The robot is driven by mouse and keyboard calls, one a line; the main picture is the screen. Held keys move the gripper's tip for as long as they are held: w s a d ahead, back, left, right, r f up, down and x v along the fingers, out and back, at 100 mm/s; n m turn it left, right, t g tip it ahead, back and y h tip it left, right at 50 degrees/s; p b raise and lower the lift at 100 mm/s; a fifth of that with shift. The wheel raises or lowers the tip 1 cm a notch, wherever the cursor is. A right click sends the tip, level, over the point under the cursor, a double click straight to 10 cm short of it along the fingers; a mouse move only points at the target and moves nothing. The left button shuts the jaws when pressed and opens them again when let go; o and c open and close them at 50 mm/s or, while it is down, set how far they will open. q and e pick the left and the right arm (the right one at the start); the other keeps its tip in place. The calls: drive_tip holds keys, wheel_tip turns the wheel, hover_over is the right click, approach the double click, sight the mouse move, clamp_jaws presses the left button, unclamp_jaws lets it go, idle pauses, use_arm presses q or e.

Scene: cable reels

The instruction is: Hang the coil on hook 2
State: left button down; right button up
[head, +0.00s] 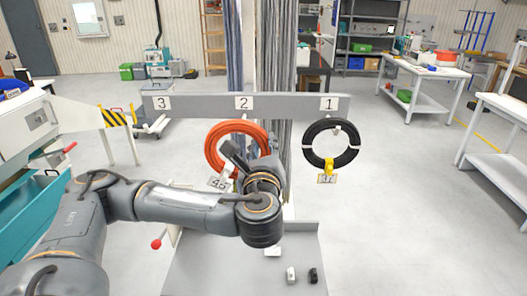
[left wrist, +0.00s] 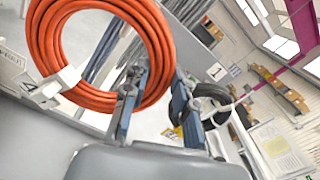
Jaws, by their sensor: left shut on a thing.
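The orange coil (head: 212,139) is upright just below the number 2 label (head: 243,103) on the grey rail (head: 200,105). A white tag (head: 218,183) hangs at its lower left. My left gripper (head: 236,160) is in front of the coil, its fingers partly hidden by my wrist. In the left wrist view, the gripper (left wrist: 157,80) is shut on the right part of the orange coil (left wrist: 45,35). Hook 2 itself is hidden behind the coil and my arm, so I cannot tell whether the coil touches it. My right gripper is out of view.
A black coil (head: 351,143) with a yellow clip and tag hangs under label 1 (head: 328,103), right of my gripper. The space under label 3 (head: 162,103) is empty. Small white and black pieces (head: 313,276) lie on the grey base (head: 215,270).

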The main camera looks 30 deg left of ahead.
use_arm(q)
drive_tip(key=shift+w+a, duration=0.3)
drive_tip(key=shift+w, duration=0.15)
drive_tip(key=shift+w+a, duration=0.4)
drive_tip(key=shift+w, duration=0.2)
drive_tip(key=shift+w+a, duration=0.1)
drive_tip(key=shift+w, duration=0.1)
drive_tip(key=shift+w+a, duration=0.35)
drive_tip(key=shift+w, duration=0.2)
drive_tip(key=shift+b+x, duration=0.4)
drive_tip(key=shift+x, duration=0.7)
drive_tip(key=shift+w+a+f+b, duration=0.4)
drive_tip(key=shift+w+f+b, duration=0.2)
drive_tip(key=shift+w+f, duration=0.1)
drive_tip(key=shift+w+a+f+b, duration=0.35)
drive_tip(key=shift+w+f+b, duration=0.2)
drive_tip(key=shift+w+f, duration=0.15)
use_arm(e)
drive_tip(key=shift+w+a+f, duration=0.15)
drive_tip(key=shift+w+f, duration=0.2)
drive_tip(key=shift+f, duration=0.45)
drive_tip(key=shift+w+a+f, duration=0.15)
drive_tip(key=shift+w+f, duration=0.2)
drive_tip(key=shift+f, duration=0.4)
